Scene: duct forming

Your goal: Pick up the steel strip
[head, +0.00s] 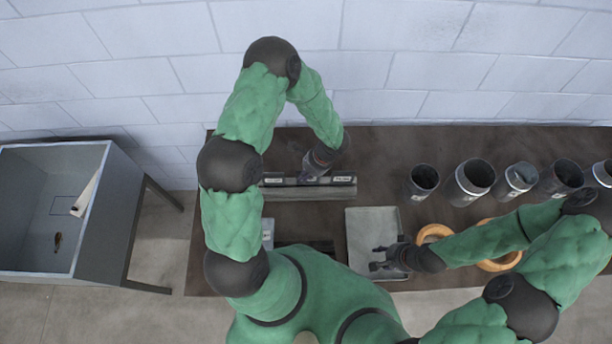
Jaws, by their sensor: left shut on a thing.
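My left gripper (309,173) reaches down at the back of the brown table, at a long, low grey piece with dark parts and small pale labels along its top. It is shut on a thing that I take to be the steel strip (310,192). The strip's outline is hard to separate from the labelled piece, and the fingertips are partly hidden by my own wrist. I cannot tell whether the strip is lifted. My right gripper (378,260) is over the front of a pale grey tray (373,222), with its fingers apart and nothing seen between them.
Several dark cylinders (424,181) stand in a row on the right of the brown table (290,217). Orange rings (434,231) lie near my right forearm. A grey open bin (35,215) on legs stands at the left, holding small items. A block wall closes the back.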

